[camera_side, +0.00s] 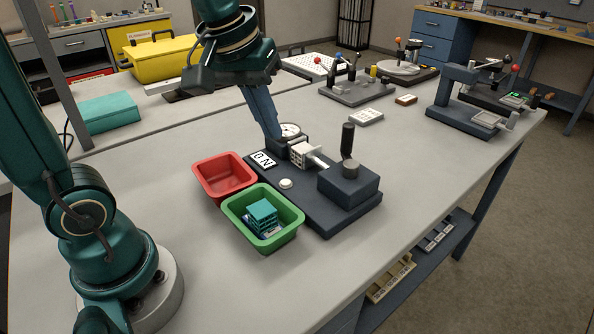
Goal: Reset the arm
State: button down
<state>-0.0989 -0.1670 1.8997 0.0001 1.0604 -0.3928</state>
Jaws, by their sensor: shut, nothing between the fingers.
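My gripper (274,136) points down from the teal arm, its blue-grey fingers together and empty. Its tips are just behind the left end of the dark test fixture (325,222), near a round dial gauge (290,130). I cannot tell whether they touch anything. A pale lattice block (299,153) sits in the fixture beside the gauge, next to a light metal rod. It is apart from the fingers in the picture.
A red bin (224,178), seemingly empty, and a green bin (284,237) holding a teal lattice block (262,214) stand left of the fixture. A dark upright handle (347,141) rises from it. Other devices stand at the back and right. The front table surface is clear.

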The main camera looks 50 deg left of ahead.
jog(key=s+d+f+m+t, duration=0.1)
jog(key=s+m, duration=0.4)
jog(key=s, duration=0.5)
notch_tip(320, 180, down, 2)
jog(key=shift+d+f+t, duration=0.15)
jog(key=shift+d+t, duration=0.15)
jog(key=shift+d, duration=0.5)
